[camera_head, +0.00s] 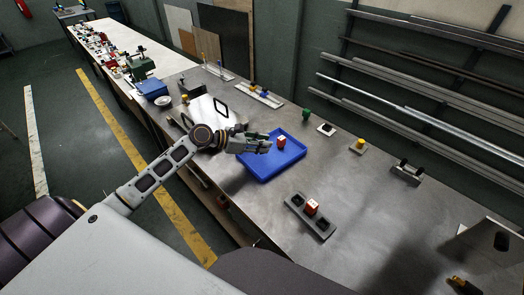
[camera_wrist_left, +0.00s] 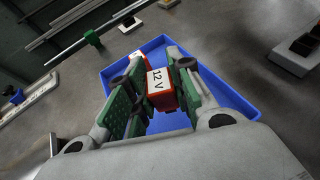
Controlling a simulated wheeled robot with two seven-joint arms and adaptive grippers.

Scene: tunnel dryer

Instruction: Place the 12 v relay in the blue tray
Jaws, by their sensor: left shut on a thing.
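The 12 V relay (camera_wrist_left: 160,90) is red with a white top that reads "12 V". My left gripper (camera_wrist_left: 157,98) is shut on it, with green-padded fingers on both sides. In the head view the relay (camera_head: 281,141) shows at the tips of the left gripper (camera_head: 268,144), over the blue tray (camera_head: 277,175). The tray also shows behind the fingers in the left wrist view (camera_wrist_left: 222,90). I cannot tell whether the relay touches the tray floor. My right gripper is not in view.
A grey holder (camera_head: 295,203) with black sockets and another red relay (camera_head: 313,207) stands in front of the tray. A green part (camera_head: 306,113) and a yellow-topped part (camera_head: 359,145) stand behind. The metal bench to the right has much free room.

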